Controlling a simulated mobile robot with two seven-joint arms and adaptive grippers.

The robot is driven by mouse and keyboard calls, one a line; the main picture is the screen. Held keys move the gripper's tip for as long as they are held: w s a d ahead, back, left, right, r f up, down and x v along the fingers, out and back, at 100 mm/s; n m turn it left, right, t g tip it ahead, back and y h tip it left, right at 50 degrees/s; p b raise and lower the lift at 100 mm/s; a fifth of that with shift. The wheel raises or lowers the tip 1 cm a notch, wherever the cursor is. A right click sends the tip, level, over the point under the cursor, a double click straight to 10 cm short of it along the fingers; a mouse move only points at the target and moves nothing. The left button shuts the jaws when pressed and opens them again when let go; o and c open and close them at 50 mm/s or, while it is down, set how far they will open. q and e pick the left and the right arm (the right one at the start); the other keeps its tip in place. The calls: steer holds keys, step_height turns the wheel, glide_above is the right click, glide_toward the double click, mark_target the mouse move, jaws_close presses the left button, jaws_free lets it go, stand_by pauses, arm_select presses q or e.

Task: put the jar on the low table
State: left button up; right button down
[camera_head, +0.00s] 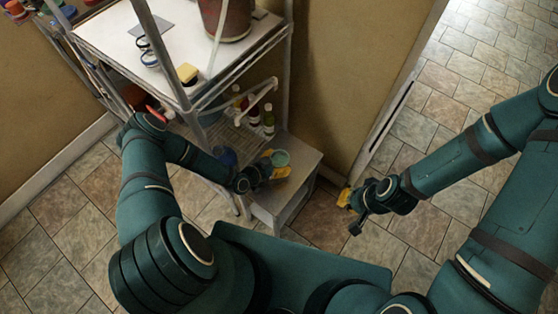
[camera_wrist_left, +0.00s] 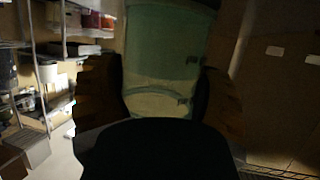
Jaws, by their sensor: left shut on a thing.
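The jar (camera_head: 281,157) is pale green and shows at my left gripper (camera_head: 270,168) in the head view. In the left wrist view the jar (camera_wrist_left: 165,55) fills the space between the two dark fingers, which are shut on it. The low table (camera_head: 303,157) is a small grey stand beside the shelf rack. The jar appears over its top; I cannot tell whether it touches. My right gripper (camera_head: 345,199), with yellow fingertips, is to the right of the table, away from the jar. Its finger opening is unclear.
A metal shelf rack (camera_head: 190,103) stands behind and left of the table, with a large reddish-brown bucket (camera_head: 226,18) and a yellow sponge (camera_head: 187,73) on top. Bottles (camera_head: 268,120) stand on a lower shelf. A wall and door edge lie behind. Tiled floor (camera_head: 440,130) is clear at right.

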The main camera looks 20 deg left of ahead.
arm_select(q)
steer(key=o, duration=1.3)
steer(key=shift+s+a+r+p, duration=0.1)
steer(key=shift+a+r+p, duration=0.05)
steer(key=shift+r+p, duration=0.15)
steer(key=p+v, duration=0.1)
steer(key=v, duration=1)
steer(key=shift+s+a+p, duration=0.15)
steer(key=shift+s+p, duration=0.1)
steer(key=shift+p, duration=0.05)
